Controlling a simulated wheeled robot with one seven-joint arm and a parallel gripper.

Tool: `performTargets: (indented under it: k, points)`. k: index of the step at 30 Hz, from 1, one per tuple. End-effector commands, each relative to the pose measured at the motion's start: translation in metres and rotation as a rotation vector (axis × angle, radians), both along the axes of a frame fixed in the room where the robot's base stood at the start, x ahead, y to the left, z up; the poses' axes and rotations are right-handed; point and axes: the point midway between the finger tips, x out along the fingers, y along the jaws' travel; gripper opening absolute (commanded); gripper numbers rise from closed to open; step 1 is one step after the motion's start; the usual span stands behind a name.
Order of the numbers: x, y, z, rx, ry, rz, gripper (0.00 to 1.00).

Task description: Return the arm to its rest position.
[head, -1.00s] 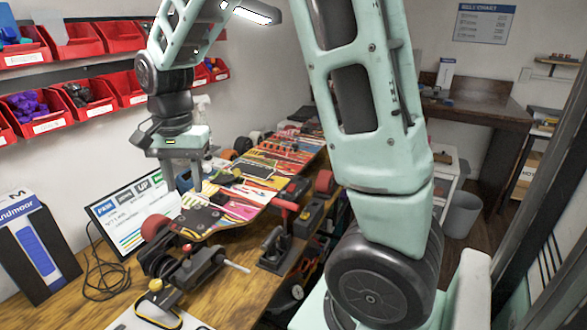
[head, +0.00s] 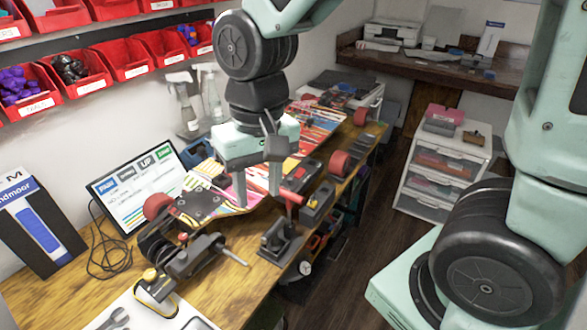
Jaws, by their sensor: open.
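My gripper (head: 257,187) hangs in the middle of the head view, pointing down over the near part of the skateboard deck. Its two grey fingers are apart, with nothing seen between them. The colourful deck (head: 318,128) lies along the workbench, partly hidden behind the gripper and wrist. Whether the fingertips touch the deck cannot be told. My arm's upper links run out of the top of the view, and its base joint fills the lower right.
A clamp with a red handle (head: 291,198) stands close right of the fingers. A laptop screen (head: 135,185), a vise (head: 190,255) and spray bottles (head: 182,105) are around the deck. Red bins (head: 78,72) line the wall. A white drawer unit (head: 440,170) stands right, across open floor.

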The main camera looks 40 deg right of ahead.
Motion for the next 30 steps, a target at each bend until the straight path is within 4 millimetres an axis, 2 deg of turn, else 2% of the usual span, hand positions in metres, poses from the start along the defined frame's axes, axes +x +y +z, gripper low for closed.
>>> performTargets:
  k: [4, 16, 17, 21, 24, 27, 30]
  points:
    - [-0.008, 0.005, 0.001, 0.0, -0.003, 0.05, 0.41]
    - [-0.013, 0.008, 0.001, -0.001, -0.004, 0.081, 0.41]
    - [-0.018, 0.011, 0.0, -0.001, -0.005, 0.112, 0.41]
    - [-0.065, 0.03, -0.008, -0.008, -0.026, 0.398, 0.41]
    - [-0.095, 0.037, -0.014, -0.017, -0.041, 0.59, 0.41]
    - [-0.109, 0.039, -0.018, -0.022, -0.049, 0.684, 0.41]
    - [-0.11, 0.039, -0.018, -0.022, -0.049, 0.695, 0.41]
